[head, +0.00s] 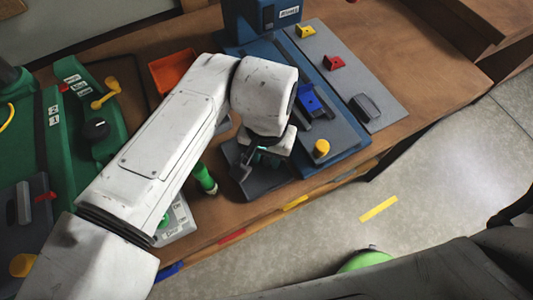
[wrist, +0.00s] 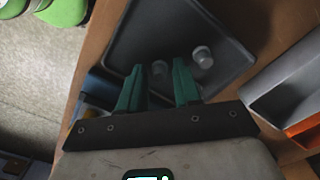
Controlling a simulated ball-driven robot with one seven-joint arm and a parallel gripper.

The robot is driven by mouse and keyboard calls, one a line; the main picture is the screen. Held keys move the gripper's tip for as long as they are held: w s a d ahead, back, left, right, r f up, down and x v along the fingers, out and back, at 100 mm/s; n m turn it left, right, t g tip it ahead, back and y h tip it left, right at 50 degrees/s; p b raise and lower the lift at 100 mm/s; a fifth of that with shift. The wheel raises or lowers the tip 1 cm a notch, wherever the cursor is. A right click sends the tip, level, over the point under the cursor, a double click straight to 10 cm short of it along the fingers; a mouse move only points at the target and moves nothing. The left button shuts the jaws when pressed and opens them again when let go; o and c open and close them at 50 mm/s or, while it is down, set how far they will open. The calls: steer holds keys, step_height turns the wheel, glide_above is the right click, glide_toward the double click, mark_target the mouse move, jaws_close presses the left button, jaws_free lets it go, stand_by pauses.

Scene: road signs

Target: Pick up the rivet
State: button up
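My gripper's two green fingers are apart and point into the tray. I cannot tell whether either finger touches a rivet. In the head view my gripper (head: 268,157) is over the dark tray (head: 262,189) near the table's front edge, and my arm hides the rivets.
A blue machine base with a yellow knob (head: 321,148) stands right of the tray. A green-handled object (head: 205,178) stands to its left. An orange bin (head: 173,71) is behind my arm. A grey panel (head: 345,75) with coloured switches lies at right. The floor is beyond the table edge.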

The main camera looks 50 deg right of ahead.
jaws_close()
steer(key=shift+r, duration=0.1)
stand_by(0.4)
